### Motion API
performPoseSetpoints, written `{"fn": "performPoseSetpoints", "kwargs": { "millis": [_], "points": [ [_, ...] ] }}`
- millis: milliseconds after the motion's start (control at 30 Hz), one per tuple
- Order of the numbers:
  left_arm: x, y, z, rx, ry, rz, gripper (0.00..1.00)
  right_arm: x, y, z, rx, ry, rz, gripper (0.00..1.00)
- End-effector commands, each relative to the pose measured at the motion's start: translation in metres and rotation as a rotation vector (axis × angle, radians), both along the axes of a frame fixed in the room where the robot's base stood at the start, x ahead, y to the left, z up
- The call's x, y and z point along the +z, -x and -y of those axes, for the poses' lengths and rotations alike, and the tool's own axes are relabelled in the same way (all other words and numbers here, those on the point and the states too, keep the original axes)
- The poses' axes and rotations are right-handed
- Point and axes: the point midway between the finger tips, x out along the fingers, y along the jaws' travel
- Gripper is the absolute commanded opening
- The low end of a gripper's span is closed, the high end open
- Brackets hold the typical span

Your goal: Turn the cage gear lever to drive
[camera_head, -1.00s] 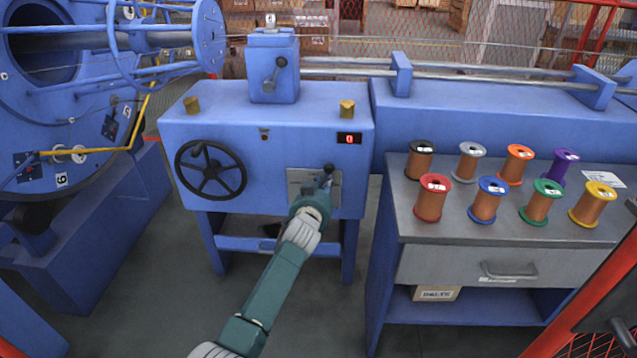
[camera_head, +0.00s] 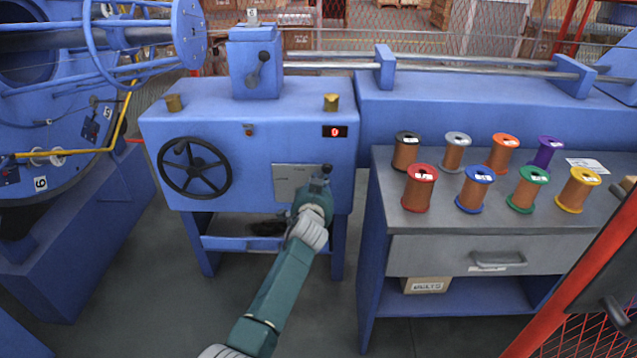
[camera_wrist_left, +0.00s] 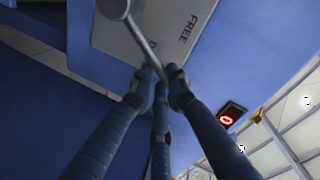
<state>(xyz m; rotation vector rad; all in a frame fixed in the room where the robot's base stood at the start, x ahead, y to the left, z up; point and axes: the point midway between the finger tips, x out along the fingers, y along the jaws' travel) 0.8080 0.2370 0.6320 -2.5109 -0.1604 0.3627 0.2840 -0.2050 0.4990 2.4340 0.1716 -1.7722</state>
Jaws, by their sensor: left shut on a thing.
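In the head view the left gripper (camera_head: 321,180) is at the right part of the plate (camera_head: 290,180) on the blue machine front and hides most of the lever. My right gripper is not in view.
The blue machine (camera_head: 250,120) has a black handwheel (camera_head: 194,168) left of the plate and a red display (camera_head: 335,132) reading 0 above it. A workbench (camera_head: 400,232) with several coloured spools stands at the right. A red mesh guard (camera_head: 590,270) is at the lower right.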

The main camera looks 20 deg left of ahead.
Motion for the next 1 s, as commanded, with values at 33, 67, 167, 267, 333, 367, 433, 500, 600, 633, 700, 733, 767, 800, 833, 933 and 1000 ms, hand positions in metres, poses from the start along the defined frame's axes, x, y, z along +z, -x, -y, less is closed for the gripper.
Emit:
{"fn": "performPoseSetpoints", "kwargs": {
  "millis": [33, 67, 167, 267, 333, 367, 433, 500, 600, 633, 700, 733, 767, 800, 833, 933, 1000],
  "points": [
    [-0.003, 0.001, 0.001, -0.001, -0.003, -0.006, 0.0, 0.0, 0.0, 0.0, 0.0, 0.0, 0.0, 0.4],
    [-0.003, 0.001, 0.001, -0.001, -0.003, -0.006, 0.0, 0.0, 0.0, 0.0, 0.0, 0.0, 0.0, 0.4],
    [-0.003, 0.001, 0.001, -0.002, -0.003, -0.005, 0.24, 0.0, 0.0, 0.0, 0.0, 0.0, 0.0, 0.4],
    [-0.002, 0.001, 0.001, -0.002, -0.002, -0.004, 0.24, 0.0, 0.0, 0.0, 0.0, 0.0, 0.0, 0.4],
    [-0.002, 0.0, 0.001, -0.001, -0.001, -0.003, 0.24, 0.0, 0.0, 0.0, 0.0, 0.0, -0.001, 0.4],
    [-0.001, 0.0, 0.001, -0.001, -0.001, -0.003, 0.24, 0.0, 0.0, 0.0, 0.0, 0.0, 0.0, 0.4],
    [-0.001, 0.001, 0.001, 0.0, -0.002, -0.003, 0.24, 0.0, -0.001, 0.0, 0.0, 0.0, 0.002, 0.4],
    [0.0, 0.004, 0.001, -0.001, -0.002, -0.002, 0.24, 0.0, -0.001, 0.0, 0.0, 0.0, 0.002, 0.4],
    [0.001, 0.012, 0.003, -0.001, -0.003, -0.002, 0.24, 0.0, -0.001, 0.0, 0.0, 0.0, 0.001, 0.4],
    [0.002, 0.015, 0.004, -0.001, -0.002, -0.002, 0.24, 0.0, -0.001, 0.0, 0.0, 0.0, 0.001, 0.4],
    [0.004, 0.025, 0.006, -0.001, -0.001, -0.002, 0.24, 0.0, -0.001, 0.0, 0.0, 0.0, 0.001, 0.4],
    [0.005, 0.03, 0.007, -0.001, 0.0, -0.002, 0.24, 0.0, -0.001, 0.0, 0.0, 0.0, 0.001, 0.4],
    [0.006, 0.035, 0.008, -0.001, 0.0, -0.002, 0.24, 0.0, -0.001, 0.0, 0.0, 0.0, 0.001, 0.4],
    [0.008, 0.042, 0.009, -0.001, 0.0, -0.002, 0.24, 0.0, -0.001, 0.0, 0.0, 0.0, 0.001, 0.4],
    [0.009, 0.047, 0.011, -0.002, -0.001, -0.001, 0.24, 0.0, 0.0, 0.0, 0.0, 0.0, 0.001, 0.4],
    [0.013, 0.065, 0.015, -0.002, 0.001, -0.002, 0.24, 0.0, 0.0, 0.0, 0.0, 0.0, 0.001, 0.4],
    [0.015, 0.078, 0.017, -0.002, 0.0, -0.004, 0.24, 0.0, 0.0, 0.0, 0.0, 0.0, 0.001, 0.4]
  ]
}}
